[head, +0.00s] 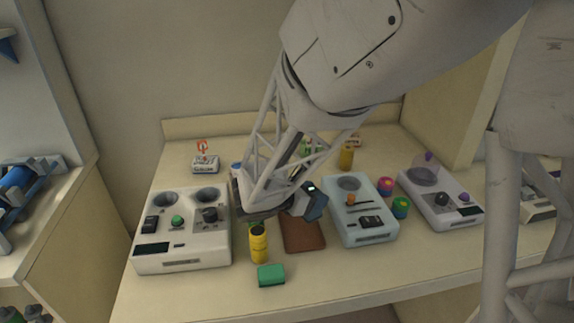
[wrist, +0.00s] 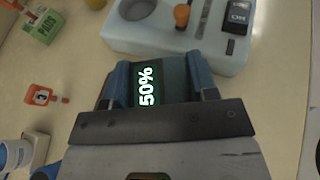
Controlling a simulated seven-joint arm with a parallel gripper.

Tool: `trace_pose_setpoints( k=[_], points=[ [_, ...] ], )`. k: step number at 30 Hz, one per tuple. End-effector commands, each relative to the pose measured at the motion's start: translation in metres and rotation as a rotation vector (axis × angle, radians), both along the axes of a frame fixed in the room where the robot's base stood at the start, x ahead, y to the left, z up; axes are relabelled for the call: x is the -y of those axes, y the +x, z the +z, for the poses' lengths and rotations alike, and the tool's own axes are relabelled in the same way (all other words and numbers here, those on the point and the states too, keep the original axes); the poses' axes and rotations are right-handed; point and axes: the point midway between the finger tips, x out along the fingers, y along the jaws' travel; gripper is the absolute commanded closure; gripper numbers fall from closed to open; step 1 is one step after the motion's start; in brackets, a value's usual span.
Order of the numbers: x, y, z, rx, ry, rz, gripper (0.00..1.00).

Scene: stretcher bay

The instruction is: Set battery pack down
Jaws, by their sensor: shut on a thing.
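My gripper (wrist: 160,78) is shut on the battery pack (wrist: 172,72), a dark teal block with a lit display reading 50%. Its blue fingers press the pack from both sides in the wrist view. In the head view my gripper (head: 308,203) is partly hidden by my arm, and only a small part of the pack shows there. It is over or near a brown pad (head: 303,236), between the white device and the pale blue device. I cannot tell whether the pack touches anything below it.
A white device (head: 183,255) stands left, a pale blue device (head: 363,228) right, and another device (head: 445,210) farther right. A yellow bottle (head: 258,245) and a green block (head: 271,275) stand near the front. Small tins (head: 400,207) stand between the right devices. The front counter strip is mostly clear.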

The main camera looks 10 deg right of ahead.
Motion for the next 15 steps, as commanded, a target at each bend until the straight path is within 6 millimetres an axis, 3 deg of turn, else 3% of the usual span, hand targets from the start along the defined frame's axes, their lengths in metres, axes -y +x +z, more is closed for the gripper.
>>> trace_pose_setpoints(
  k=[15],
  points=[
    [-0.0002,0.0031,-0.0031,0.001,0.000,0.001,0.86]
  ],
)
